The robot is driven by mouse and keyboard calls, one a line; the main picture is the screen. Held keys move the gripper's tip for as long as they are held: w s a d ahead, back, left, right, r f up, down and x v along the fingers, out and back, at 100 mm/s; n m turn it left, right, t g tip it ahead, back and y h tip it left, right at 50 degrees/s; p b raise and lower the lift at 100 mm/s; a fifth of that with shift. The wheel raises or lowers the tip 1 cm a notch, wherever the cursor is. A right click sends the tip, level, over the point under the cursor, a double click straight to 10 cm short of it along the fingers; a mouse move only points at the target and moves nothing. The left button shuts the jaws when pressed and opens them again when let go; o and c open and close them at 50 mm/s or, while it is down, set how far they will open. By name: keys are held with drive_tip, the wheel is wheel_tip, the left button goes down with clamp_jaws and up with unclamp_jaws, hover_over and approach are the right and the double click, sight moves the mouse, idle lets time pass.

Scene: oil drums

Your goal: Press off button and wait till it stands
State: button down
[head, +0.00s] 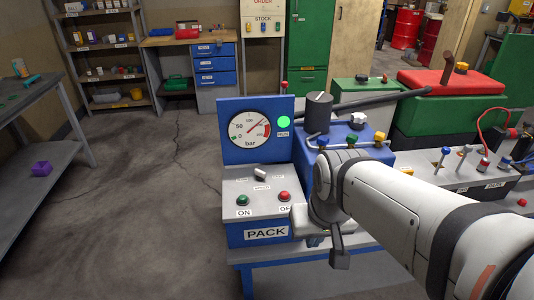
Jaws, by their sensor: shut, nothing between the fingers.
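The blue and grey PACK control box (234,232) stands on a blue-framed bench in the middle of the head view. The round red off button (285,196) is on its sloped top at the right, its label partly covered by my arm. A green ON button (243,199) is at the left, and a small switch sits behind them. The bar gauge (249,130) on the blue panel has its needle pointing up and right. A green lamp (284,123) beside it is lit. My gripper (340,258) is shut and empty, right of and below the red button, apart from it.
A blue machine with a dark cylinder (318,111) and knobs stands right behind the box. Green and red machines (452,84) are further right. A grey table (40,150) is at the left. The floor between is clear.

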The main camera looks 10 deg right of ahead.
drive_tip(key=w+a+r+m+y+p, duration=0.1)
drive_tip(key=w+a+m+y+p, duration=0.3)
drive_tip(key=w, duration=0.3)
drive_tip(key=m+t+y+p, duration=0.2)
drive_tip(key=m+t+p, duration=0.15)
drive_tip(key=m, duration=1.05)
hover_over(288, 195)
wheel_tip(288, 195, down, 3)
drive_tip(key=shift+r+t, duration=0.1)
drive_tip(key=shift+t, duration=0.35)
wheel_tip(288, 195, down, 8)
drive_tip(key=b, duration=0.6)
drive_tip(key=shift+f+b, duration=0.4)
drive_tip(key=shift+b, duration=0.1)
drive_tip(key=shift+f+b, duration=0.4)
drive_tip(key=shift+b, duration=0.25)
